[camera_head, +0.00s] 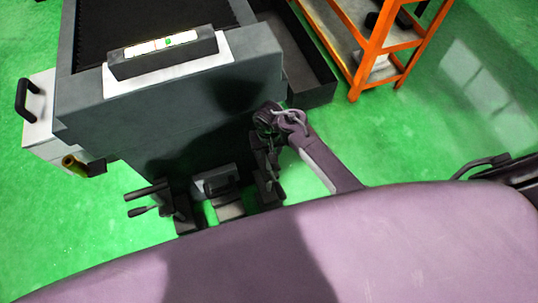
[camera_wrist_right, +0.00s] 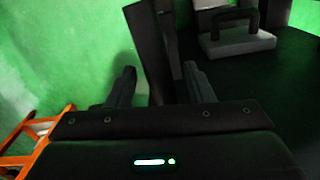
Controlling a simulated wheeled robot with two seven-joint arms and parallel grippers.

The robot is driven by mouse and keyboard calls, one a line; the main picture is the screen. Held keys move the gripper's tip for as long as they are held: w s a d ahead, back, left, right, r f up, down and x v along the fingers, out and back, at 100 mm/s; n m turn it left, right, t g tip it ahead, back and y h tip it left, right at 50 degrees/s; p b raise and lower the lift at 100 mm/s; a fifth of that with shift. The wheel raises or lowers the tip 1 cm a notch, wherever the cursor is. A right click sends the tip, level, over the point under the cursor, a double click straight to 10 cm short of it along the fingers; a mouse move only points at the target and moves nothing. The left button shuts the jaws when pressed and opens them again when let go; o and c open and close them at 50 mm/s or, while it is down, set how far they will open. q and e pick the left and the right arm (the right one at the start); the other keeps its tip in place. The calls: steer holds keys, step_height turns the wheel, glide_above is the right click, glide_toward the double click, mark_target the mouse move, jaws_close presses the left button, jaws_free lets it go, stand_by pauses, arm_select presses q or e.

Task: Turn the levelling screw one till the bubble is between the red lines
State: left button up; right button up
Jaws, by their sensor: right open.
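The spirit level (camera_head: 163,54) sits on top of the grey machine in the head view. Its light window shows a small green bubble right of the middle; the red lines are too small to make out. My right gripper (camera_wrist_right: 159,72) is open in the right wrist view. A dark upright bar (camera_wrist_right: 150,35) shows between or behind its fingers; I cannot tell whether they touch it. In the head view my right arm reaches down beside the machine's lower right, its fingertips lost in shadow. I cannot clearly identify levelling screw one. My left gripper is not in view.
Dark handle bars (camera_head: 147,190) stick out low at the machine's front left. A pale block with a dark handle (camera_wrist_right: 238,42) lies beyond my right fingers. An orange shelf rack (camera_head: 381,45) stands at the upper right. The green floor on the left is clear.

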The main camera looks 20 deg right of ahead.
step_height(320, 180, down, 4)
steer(key=shift+r+b, duration=0.1)
steer(key=shift+b, duration=0.25)
